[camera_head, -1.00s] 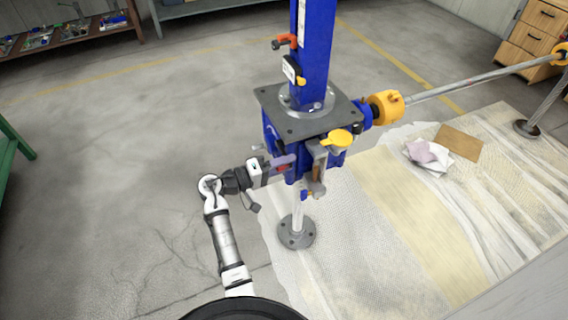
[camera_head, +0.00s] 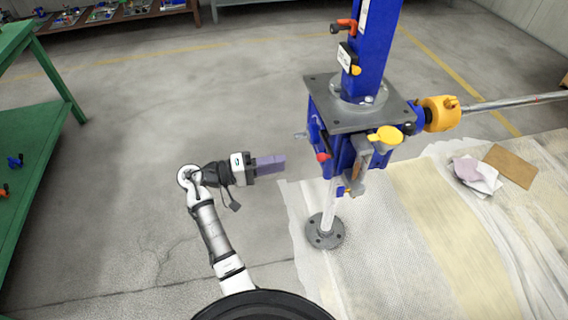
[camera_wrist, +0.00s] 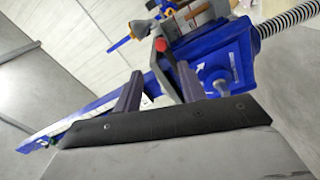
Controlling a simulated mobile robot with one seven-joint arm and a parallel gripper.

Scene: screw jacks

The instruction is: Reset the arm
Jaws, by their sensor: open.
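My gripper (camera_head: 272,164) is at the end of my white and black arm (camera_head: 211,225), to the left of the blue screw jack (camera_head: 345,150). A gap of floor shows between its purple-grey fingers and the jack. In the wrist view my gripper (camera_wrist: 168,88) has its two fingers spread apart with nothing held between them. The jack's blue body (camera_wrist: 225,60) lies beyond the fingertips there, with a red knob (camera_wrist: 161,44) near the middle.
A yellow coupling (camera_head: 440,113) and a long rod (camera_head: 515,102) extend right from the jack. A round foot plate (camera_head: 324,231) stands on the sheeting (camera_head: 400,250). A green table (camera_head: 35,130) is at the left. Bare floor (camera_head: 130,180) lies between table and arm.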

